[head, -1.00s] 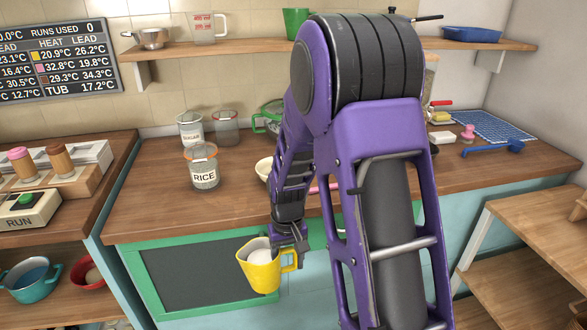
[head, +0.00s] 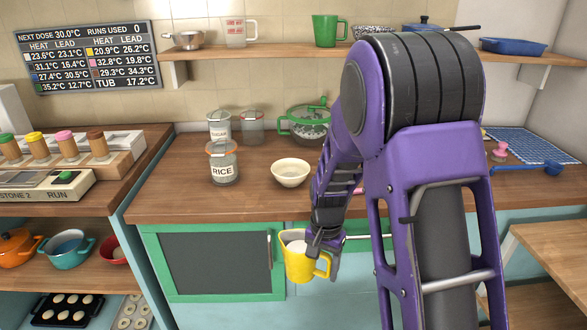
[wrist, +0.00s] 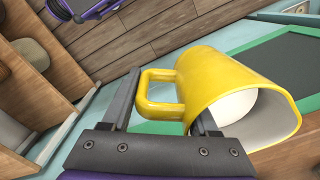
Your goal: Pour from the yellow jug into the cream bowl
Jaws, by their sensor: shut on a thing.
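The yellow jug (head: 297,262) hangs in front of the counter's cupboard doors, below the worktop edge, with something white inside it. My gripper (head: 322,250) is shut on the jug's handle side. In the wrist view the jug (wrist: 205,88) shows its handle between my gripper's fingers (wrist: 165,120) and white contents inside. The cream bowl (head: 290,173) stands on the wooden worktop near its front edge, behind and above the jug in the picture.
A rice jar (head: 223,165) stands left of the bowl, with a sugar jar (head: 219,127) and another clear jar (head: 252,128) behind. The worktop (head: 180,190) is clear at the front left.

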